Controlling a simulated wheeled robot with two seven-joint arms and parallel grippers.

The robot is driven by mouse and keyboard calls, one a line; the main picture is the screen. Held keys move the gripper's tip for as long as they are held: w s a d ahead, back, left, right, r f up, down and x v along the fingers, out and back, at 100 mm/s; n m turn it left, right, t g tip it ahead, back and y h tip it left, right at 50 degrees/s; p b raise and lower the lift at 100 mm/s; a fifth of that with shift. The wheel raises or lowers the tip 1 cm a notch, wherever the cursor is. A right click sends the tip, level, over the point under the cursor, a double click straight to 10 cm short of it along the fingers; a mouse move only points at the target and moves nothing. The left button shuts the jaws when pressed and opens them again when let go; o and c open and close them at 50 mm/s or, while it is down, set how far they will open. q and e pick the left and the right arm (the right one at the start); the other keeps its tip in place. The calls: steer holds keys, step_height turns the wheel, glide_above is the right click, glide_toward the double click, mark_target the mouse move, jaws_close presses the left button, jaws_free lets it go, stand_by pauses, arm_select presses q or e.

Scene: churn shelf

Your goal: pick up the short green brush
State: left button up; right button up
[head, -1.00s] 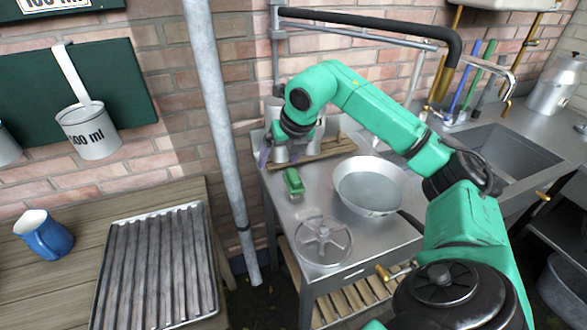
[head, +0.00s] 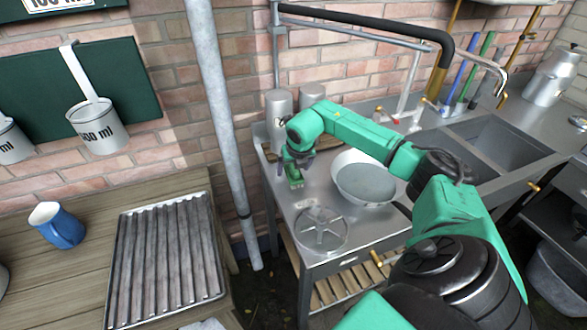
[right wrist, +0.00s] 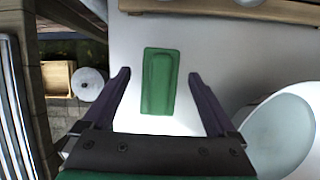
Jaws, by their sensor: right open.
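The short green brush (head: 294,179) lies on the steel counter, left of a round pan. In the right wrist view the brush (right wrist: 159,80) lies lengthwise between and a little beyond the fingertips, with its green top facing the camera. My right gripper (right wrist: 159,74) is open, with one dark finger to each side of the brush and nothing held. In the head view my right gripper (head: 290,168) hangs right over the brush and hides part of it. My left gripper is not in view.
Metal canisters (head: 279,112) stand behind, near the wall. A vertical pipe (head: 222,120) rises left of the counter.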

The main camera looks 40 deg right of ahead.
jaws_close()
steer(key=shift+r, duration=0.1)
step_height(320, 180, up, 9)
steer(key=shift+w+f+b, duration=0.1)
steer(key=shift+b, duration=0.8)
step_height(320, 180, up, 11)
